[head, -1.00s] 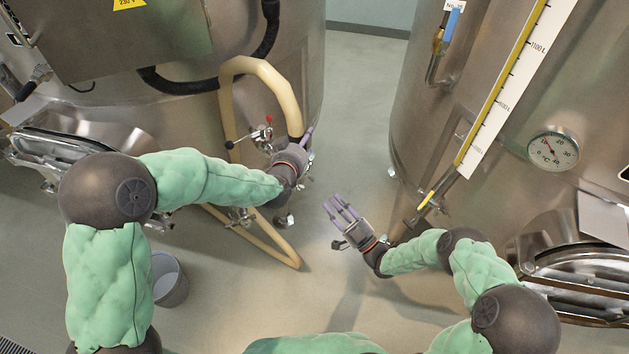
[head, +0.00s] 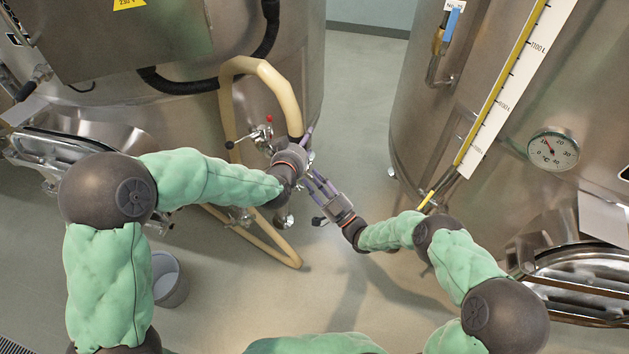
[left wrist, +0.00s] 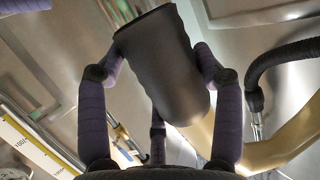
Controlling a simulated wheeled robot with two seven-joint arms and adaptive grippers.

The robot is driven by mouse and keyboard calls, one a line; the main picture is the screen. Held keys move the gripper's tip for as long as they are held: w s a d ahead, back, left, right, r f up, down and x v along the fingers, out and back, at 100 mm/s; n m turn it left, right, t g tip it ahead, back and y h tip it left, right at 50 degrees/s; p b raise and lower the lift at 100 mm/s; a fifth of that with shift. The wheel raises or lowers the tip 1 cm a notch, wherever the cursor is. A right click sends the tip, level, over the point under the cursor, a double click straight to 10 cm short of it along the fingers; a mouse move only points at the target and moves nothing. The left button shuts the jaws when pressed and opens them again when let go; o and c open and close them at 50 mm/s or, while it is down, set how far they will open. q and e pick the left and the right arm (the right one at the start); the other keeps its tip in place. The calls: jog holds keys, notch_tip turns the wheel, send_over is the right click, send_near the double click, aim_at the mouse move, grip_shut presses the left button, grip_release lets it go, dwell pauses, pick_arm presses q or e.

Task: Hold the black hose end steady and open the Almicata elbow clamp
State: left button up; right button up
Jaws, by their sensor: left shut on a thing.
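My left gripper (head: 302,145) is at the lower end of the beige hose, in front of the left vat. In the left wrist view its purple fingers close around a black hose end (left wrist: 160,62), a wide dark sleeve that sits tilted between them. In the head view that hose end is mostly hidden by the gripper. My right gripper (head: 318,184) is just right of and below the left one. Its purple fingers are extended with gaps between them, and I see nothing held. I cannot pick out the elbow clamp for sure; the grippers may cover it.
The left vat (head: 180,110) carries a beige hose (head: 285,95) and a small valve with a red knob (head: 268,119). The right vat (head: 430,110) has a level scale and a dial thermometer (head: 553,149). A grey bucket (head: 170,285) stands lower left. The floor between the vats is clear.

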grip_shut()
jog(key=shift+d+r+n+y, duration=0.1)
jog(key=shift+d+n+y, duration=0.05)
jog(key=shift+n+y, duration=0.2)
pick_arm(q)
jog(key=shift+w, duration=0.1)
pick_arm(e)
jog(key=w+d+n+g+y, duration=0.2)
jog(key=n+g, duration=0.3)
jog(key=g, duration=0.4)
jog(key=w+d+n+g+y, duration=0.2)
jog(key=n+g+y, duration=0.3)
jog(key=g, duration=0.5)
jog(key=shift+d+r+g, duration=0.15)
jog(key=shift+d+g, duration=0.15)
jog(key=shift+d, duration=0.15)
jog(key=shift+w+n+g, duration=0.2)
jog(key=shift+n+g, duration=0.2)
jog(key=shift+n, duration=0.05)
jog(key=shift+d, duration=0.1)
